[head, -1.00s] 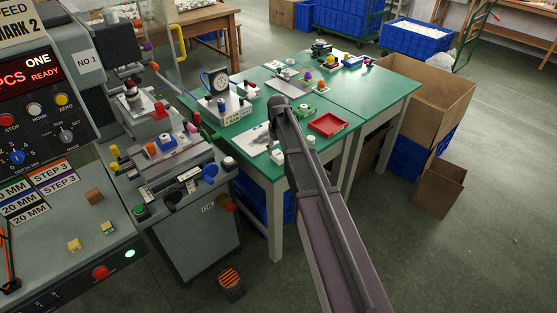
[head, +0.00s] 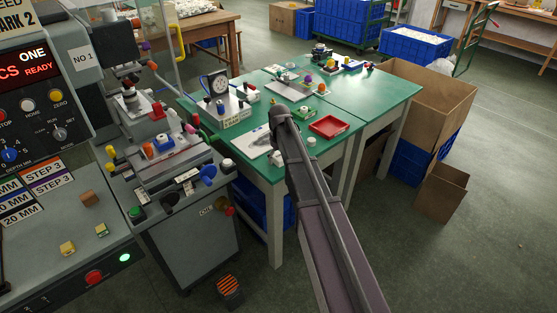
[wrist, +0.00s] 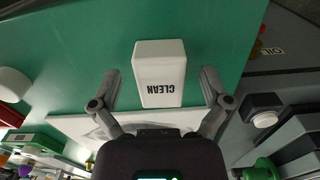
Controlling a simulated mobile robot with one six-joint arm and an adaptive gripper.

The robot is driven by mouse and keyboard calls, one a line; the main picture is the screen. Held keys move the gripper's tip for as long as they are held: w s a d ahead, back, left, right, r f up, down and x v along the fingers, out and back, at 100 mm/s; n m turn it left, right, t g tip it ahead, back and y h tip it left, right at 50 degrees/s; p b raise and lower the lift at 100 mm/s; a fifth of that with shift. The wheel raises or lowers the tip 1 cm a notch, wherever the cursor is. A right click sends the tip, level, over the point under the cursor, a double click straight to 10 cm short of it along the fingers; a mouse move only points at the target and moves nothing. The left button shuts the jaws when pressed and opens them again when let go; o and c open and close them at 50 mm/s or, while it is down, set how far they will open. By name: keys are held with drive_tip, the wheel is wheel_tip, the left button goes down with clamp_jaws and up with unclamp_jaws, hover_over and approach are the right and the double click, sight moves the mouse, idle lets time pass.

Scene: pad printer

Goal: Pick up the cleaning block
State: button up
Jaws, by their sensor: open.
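The cleaning block is a white block marked CLEAN (wrist: 160,72), lying on the green table top (wrist: 90,40) in the wrist view. My gripper (wrist: 160,84) is open, with one finger on either side of the block and a visible gap on both sides. Nothing is held. In the head view my arm hides the gripper, and I cannot clearly make out the block there.
A white sheet (wrist: 70,124) lies beside the block. A red tray (head: 329,125) and a gauge stand (head: 221,108) are on the green table. The grey pad printer (head: 170,160) stands left of it. An open cardboard box (head: 430,100) is on the right.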

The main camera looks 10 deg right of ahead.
sight(279, 157)
drive_tip(key=c, duration=1.3)
drive_tip(key=shift+o, duration=0.2)
drive_tip(key=shift+r, duration=0.2)
wheel_tip(279, 157, up, 3)
drive_tip(key=p, duration=0.3)
drive_tip(key=s+r+p, duration=0.1)
drive_tip(key=s+p, duration=0.1)
drive_tip(key=s, duration=1.4)
drive_tip(key=shift+r, duration=0.3)
drive_tip(key=o, duration=0.5)
drive_tip(key=c, duration=0.3)
drive_tip(key=shift+c, duration=0.2)
